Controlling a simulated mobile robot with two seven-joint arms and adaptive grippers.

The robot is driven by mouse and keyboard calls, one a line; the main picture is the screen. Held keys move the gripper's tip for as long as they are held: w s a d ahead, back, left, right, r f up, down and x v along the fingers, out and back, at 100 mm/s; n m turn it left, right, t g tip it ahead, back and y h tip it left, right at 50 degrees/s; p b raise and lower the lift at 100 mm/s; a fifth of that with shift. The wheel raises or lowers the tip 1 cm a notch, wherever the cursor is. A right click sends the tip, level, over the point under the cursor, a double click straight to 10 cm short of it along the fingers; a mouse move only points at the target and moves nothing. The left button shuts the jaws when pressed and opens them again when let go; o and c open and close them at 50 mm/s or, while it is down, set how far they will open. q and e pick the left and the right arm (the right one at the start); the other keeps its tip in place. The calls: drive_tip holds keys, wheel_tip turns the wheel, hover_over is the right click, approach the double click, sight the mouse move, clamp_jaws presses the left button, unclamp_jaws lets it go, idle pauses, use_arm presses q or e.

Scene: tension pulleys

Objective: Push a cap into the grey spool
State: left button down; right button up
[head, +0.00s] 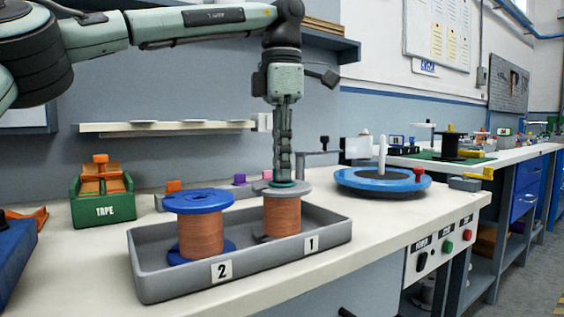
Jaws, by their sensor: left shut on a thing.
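The grey spool (282,214), wound with copper-coloured wire, stands upright at place 1 of the grey tray (325,243). My left gripper (283,178) points straight down over the middle of its grey top flange. It is shut on a small teal cap (283,184), which shows as a thin rim at the flange. The fingertips hide most of the cap and the spool's centre hole. I cannot tell how deep the cap sits. My right gripper is not in view.
A blue spool (200,226) stands at place 2, left of the grey one. A blue turntable (375,182) with a white post is behind to the right. A green tape dispenser (103,200) stands at the left. The bench front is clear.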

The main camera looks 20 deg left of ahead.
use_arm(q)
drive_tip(key=shift+f, duration=0.25)
drive_tip(key=c, duration=1.6)
unclamp_jaws()
drive_tip(key=shift+o, duration=0.2)
drive_tip(key=shift+r, duration=0.1)
drive_tip(key=shift+r, duration=3.75)
